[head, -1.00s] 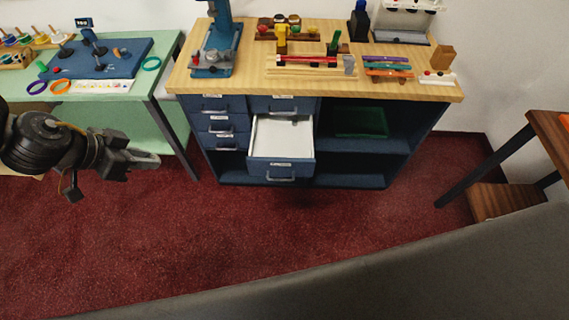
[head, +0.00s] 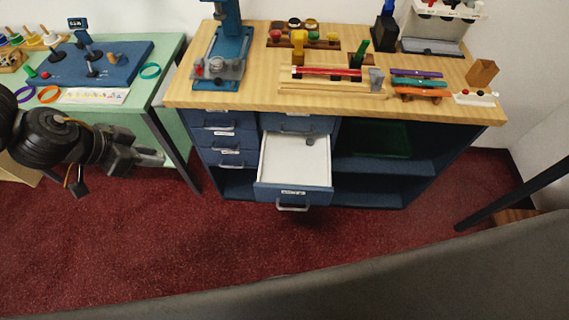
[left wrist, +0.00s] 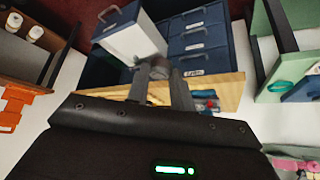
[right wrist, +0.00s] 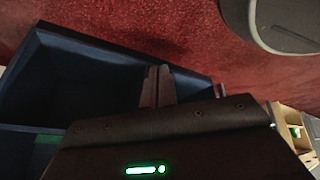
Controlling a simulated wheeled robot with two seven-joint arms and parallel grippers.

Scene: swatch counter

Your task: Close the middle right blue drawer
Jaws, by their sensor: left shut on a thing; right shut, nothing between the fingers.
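The middle right blue drawer (head: 292,196) stands pulled out of the counter, with its white inside and front handle showing. A small grey item (head: 310,141) lies near its back. The open drawer also shows in the left wrist view (left wrist: 128,40). My left gripper (head: 150,158) is well left of the drawer, in the air and not touching it. In the left wrist view, its fingers (left wrist: 160,84) are shut on a small grey thing (left wrist: 156,69), too unclear to name. My right gripper (right wrist: 158,84) is shut and empty, near the cabinet's dark open shelves; the head view does not show it.
The blue cabinet (head: 385,185) has shut drawers (head: 228,140) left of the open one and open shelves on the right. Its wooden top (head: 215,98) holds several tools. A green table (head: 165,70) stands left, a dark table leg (head: 515,196) right. Red floor (head: 220,240) in front is clear.

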